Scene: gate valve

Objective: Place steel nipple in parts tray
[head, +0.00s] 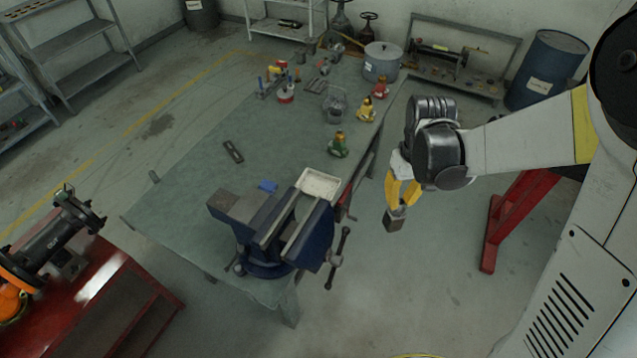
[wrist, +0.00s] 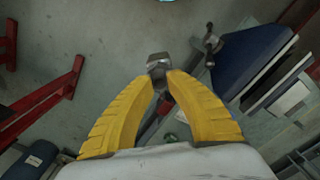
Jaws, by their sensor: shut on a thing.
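My gripper (head: 399,201) has yellow fingers and is shut on a small grey metal piece, the steel nipple (head: 395,221). It hangs in the air off the right side of the bench, over the floor. In the wrist view the nipple (wrist: 158,62) sits between the yellow fingertips (wrist: 160,82). The white parts tray (head: 319,184) lies on the bench behind the vise, to the left of my gripper. Its inside looks pale, and I cannot make out any parts in it.
A large blue vise (head: 268,228) stands at the bench's near end, its handle (head: 340,255) sticking out right. Several small coloured bottles (head: 338,146) stand beyond the tray. A red stand (head: 510,215) is on the floor at right.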

